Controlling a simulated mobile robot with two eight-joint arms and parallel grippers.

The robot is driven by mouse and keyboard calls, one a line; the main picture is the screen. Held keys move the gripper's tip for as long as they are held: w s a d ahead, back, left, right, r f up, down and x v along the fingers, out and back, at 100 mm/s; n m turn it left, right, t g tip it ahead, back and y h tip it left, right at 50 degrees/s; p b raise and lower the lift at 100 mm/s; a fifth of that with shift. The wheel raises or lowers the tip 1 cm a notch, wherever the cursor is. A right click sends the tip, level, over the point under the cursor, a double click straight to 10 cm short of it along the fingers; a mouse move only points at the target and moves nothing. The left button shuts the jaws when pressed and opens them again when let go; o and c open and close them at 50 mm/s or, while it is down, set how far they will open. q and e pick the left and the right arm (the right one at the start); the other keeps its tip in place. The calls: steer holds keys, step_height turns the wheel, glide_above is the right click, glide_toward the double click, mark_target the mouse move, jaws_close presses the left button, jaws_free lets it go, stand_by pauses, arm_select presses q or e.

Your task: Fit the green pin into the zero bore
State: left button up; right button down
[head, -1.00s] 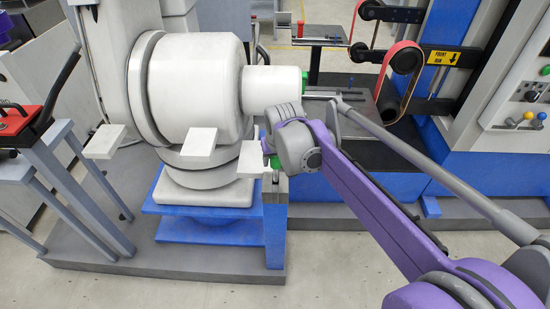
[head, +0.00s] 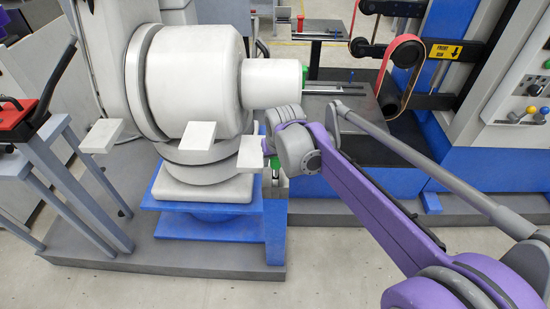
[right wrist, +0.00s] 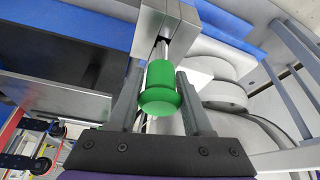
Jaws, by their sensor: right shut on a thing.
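The green pin (right wrist: 158,88) hangs between the two fingers of my right gripper (right wrist: 158,78) in the right wrist view. The gripper is shut on its green head. A bright metal shank (right wrist: 163,50) runs from the head toward a grey block (right wrist: 178,20); I cannot tell whether its tip is inside the block. The zero bore cannot be made out. My left gripper is not in view.
A large white drum machine (head: 195,80) stands close at left, with white paddles (head: 201,135) sticking out near my gripper. A green-ringed nozzle (head: 304,76) is above. A belt grinder (head: 402,55) stands at right. Clear floor (head: 350,265) lies in front.

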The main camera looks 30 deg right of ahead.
mark_target(275, 168)
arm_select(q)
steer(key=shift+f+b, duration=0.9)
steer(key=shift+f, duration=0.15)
arm_select(e)
steer(key=shift+f, duration=1.8)
steer(key=shift+c, duration=1.2)
jaws_free()
arm_select(q)
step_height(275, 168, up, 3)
steer(key=p, duration=0.2)
steer(key=shift+p, duration=0.3)
arm_select(e)
steer(key=v, duration=1)
steer(key=shift+r, duration=0.4)
steer(key=shift+s, duration=0.15)
